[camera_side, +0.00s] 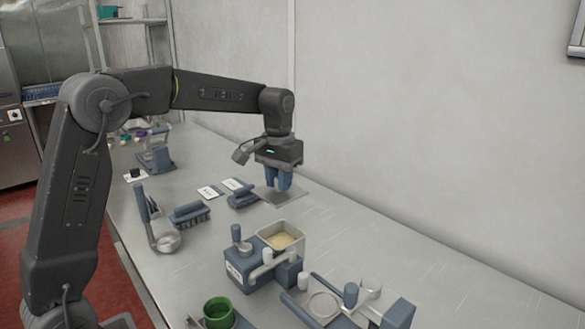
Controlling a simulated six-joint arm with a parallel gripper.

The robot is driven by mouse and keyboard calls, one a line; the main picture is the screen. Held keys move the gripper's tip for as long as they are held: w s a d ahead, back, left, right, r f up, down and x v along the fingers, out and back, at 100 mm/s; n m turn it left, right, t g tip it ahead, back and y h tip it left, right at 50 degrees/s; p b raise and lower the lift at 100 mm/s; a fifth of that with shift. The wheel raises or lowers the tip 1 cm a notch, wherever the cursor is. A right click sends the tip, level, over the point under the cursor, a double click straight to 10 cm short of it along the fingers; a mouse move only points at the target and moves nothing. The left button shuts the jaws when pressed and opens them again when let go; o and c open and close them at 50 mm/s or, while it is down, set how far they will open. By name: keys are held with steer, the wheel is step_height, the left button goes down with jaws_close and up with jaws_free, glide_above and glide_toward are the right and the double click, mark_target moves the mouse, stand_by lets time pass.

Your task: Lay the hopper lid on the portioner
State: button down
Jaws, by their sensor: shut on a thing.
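The portioner (237,273) is a blue-grey machine in the middle front of the side view. Its square open hopper (297,245) shows pale yellow contents. The hopper lid (268,199) is a thin flat grey plate behind the portioner, towards the wall. My gripper (278,188) points down and is shut on the lid from above, its blue fingers hiding the grip. The lid looks roughly level; I cannot tell whether it touches the table or is just above it.
A ladle (167,240) stands nearer the front. A green cup (218,312) and a blue press-like tool (398,314) are in front. The table by the wall at right is clear.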

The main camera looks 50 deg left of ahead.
step_height(320, 180, down, 8)
stand_by(0.5)
steer(key=shift+f, duration=0.5)
stand_by(0.5)
steer(key=shift+f, duration=0.95)
steer(key=shift+f, duration=0.2)
steer(key=c, duration=0.9)
jaws_free()
steer(key=shift+o, duration=0.6)
steer(key=o, duration=0.4)
